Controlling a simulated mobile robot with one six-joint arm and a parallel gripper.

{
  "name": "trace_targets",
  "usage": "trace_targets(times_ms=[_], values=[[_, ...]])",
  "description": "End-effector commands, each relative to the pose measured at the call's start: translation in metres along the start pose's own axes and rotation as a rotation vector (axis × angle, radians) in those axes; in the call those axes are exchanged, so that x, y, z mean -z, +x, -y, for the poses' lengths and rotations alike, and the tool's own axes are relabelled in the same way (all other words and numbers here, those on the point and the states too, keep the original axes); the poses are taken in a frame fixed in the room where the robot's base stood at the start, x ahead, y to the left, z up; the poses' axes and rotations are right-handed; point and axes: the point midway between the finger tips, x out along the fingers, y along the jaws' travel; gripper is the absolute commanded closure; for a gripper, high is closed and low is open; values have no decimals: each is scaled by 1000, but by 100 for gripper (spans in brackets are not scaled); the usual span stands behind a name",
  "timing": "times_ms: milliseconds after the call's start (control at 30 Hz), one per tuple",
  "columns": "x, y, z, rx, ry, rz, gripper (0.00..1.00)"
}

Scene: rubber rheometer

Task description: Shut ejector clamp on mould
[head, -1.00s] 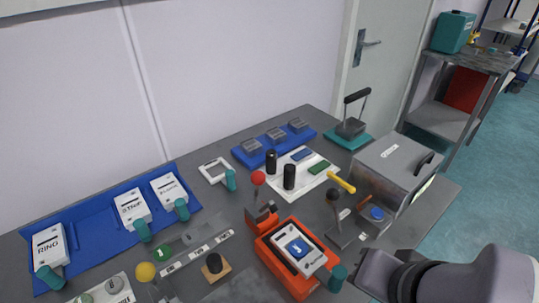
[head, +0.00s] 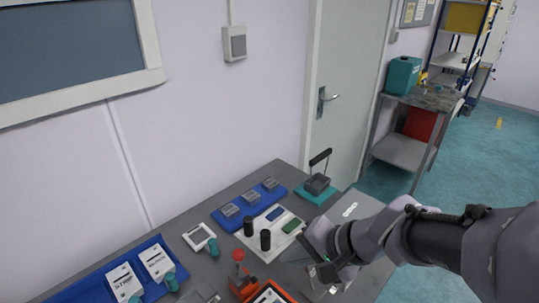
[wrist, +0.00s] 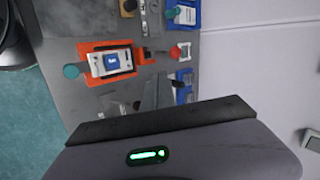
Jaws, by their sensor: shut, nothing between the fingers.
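The ejector clamp is an orange-red fixture (head: 243,288) at the lower edge of the head view, with a red ball knob (head: 239,255) at its back. In the wrist view, the orange fixture (wrist: 86,52) carries a white mould (wrist: 100,66) with a blue mark and a teal handle (wrist: 71,71). The red knob (wrist: 175,52) stands off to the right, clear of the mould, so the clamp looks open. My gripper (head: 326,270) is shut and empty, to the right of the clamp and apart from it. The front of the fixture is cut off in the head view.
A white board with two black cylinders (head: 265,239) lies behind the clamp. A blue tray of grey blocks (head: 230,211) and a teal stand with a black-handled weight (head: 317,184) are further back.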

Motion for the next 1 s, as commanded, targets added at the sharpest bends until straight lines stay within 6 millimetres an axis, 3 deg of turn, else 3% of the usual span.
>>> trace_targets(times_ms=[167,533,700,1000], values=[[-1,21,-2,0,-1,4,100],[-2,102,-3,-2,-1,4,100],[-1,121,16,-1,-3,2,100],[0,131,25,-1,0,0,100]])
